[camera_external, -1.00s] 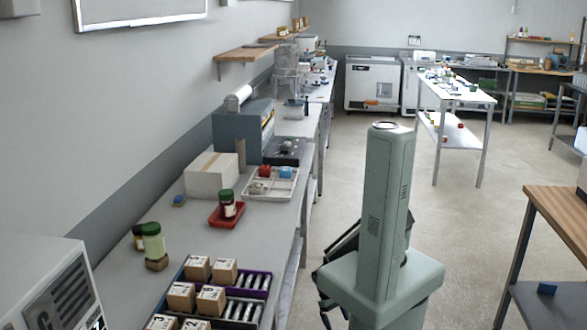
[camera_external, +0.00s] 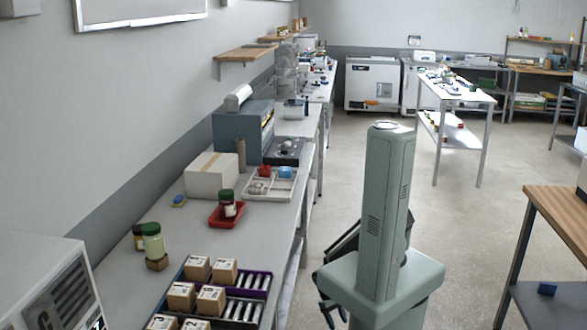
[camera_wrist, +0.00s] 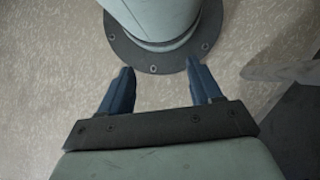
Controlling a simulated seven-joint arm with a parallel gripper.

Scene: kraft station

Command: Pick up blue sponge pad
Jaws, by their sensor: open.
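A small blue pad with some yellow, seemingly the blue sponge pad (camera_external: 179,201), lies on the grey bench by the wall, in front of the closed cardboard box. It is too small to make out in detail. My gripper (camera_wrist: 160,78) is open and empty in the wrist view, its two dark blue fingers apart over the pale floor beside my own base. In the external view my arm hangs folded low beside its column, off the bench's right edge and far from the pad. The pad is not in the wrist view.
The bench holds a cardboard box (camera_external: 211,176), a red tray (camera_external: 226,218) with a jar, a white divided tray (camera_external: 270,193), a green-lidded jar (camera_external: 153,243) and crates of small boxes and vials (camera_external: 240,309). Bare bench shows around the pad. A wooden-topped table (camera_external: 560,212) stands at right.

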